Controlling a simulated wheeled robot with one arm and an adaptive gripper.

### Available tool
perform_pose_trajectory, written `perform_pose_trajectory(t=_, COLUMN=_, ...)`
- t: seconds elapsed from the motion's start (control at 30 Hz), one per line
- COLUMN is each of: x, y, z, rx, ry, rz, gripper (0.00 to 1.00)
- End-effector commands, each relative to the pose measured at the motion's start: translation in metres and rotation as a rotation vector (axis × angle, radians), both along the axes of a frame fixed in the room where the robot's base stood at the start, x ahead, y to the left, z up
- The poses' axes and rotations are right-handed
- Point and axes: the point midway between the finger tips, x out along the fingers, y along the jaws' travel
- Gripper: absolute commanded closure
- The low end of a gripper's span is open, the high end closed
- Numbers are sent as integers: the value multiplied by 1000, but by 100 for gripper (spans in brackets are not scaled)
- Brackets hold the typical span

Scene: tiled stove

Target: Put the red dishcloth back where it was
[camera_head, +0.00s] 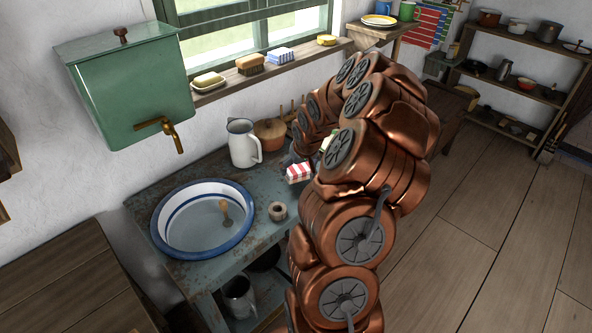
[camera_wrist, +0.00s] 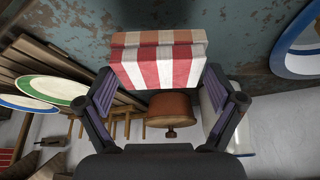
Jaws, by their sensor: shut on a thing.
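The red dishcloth (camera_head: 299,173) is a folded cloth with red and white stripes. In the head view it shows at the left edge of my arm, over the worn blue washstand top (camera_head: 190,180). In the wrist view the dishcloth (camera_wrist: 160,66) fills the space between the two fingers of my gripper (camera_wrist: 160,76), which is shut on it. Whether the cloth touches the top I cannot tell. In the head view my arm hides most of the gripper. A blue-and-white striped cloth (camera_head: 280,56) lies folded on the windowsill (camera_head: 262,70).
A brush (camera_head: 250,64) and soap dish (camera_head: 208,82) sit on the sill. Floor at right is clear.

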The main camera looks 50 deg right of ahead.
Motion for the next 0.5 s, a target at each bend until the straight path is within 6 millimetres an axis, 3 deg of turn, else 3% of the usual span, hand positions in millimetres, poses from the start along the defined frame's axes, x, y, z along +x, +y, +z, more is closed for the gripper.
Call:
perform_pose_trajectory(t=0.27, x=11, y=1, z=-3, rx=-1, ry=-1, rz=0, gripper=48)
perform_pose_trajectory(t=0.5, x=9, y=1, z=-24, rx=1, ry=4, rz=-1, gripper=48)
